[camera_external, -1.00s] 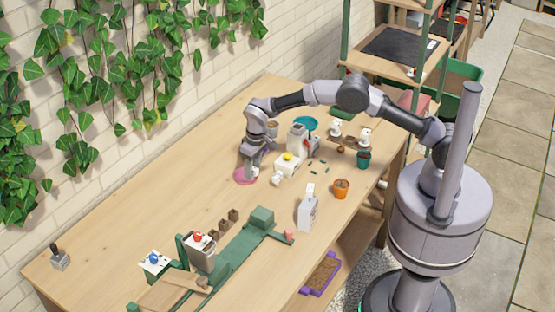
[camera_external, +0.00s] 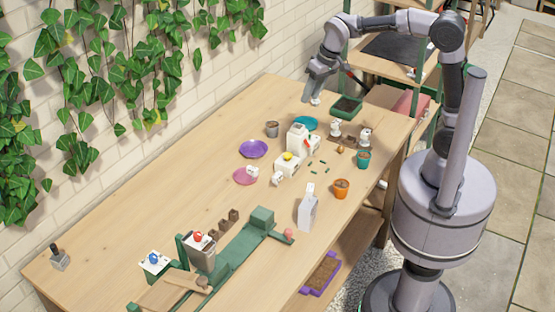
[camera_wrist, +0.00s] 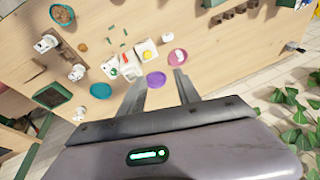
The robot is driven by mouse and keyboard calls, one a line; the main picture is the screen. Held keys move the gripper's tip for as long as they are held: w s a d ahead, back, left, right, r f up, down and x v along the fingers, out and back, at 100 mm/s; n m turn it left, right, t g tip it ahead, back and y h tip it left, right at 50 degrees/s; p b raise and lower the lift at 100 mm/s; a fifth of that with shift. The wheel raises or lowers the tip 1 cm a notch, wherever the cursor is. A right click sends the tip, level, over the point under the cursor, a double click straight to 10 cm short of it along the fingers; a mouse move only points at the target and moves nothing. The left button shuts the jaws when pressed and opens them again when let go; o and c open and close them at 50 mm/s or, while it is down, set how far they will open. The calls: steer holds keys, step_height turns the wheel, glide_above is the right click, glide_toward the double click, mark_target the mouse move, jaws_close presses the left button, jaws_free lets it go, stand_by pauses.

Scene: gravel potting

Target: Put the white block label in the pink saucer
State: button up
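The pink saucer (camera_external: 240,180) lies flat on the table, left of the centre. A small white block label (camera_external: 252,170) rests in it, toward its right side. In the wrist view the pink saucer (camera_wrist: 173,60) also shows, with the white block (camera_wrist: 179,53) in it. My gripper (camera_external: 315,101) is high above the back of the table, well away from the saucer. In the wrist view its two fingers (camera_wrist: 158,88) are spread apart with nothing held between them.
Another white block (camera_external: 277,178) stands just right of the saucer. A purple saucer (camera_external: 253,149) and a teal saucer (camera_external: 306,123) lie farther back.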

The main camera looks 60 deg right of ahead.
steer(key=s+d+f+m+t, duration=0.1)
steer(key=s+d, duration=0.1)
steer(key=s, duration=0.9)
steer(key=s+d+m+t, duration=0.1)
steer(key=s+d, duration=0.2)
steer(key=s, duration=0.8)
steer(key=shift+f+y, duration=0.3)
steer(key=shift+f, duration=0.1)
steer(key=shift+s, duration=0.1)
steer(key=shift+o, duration=0.4)
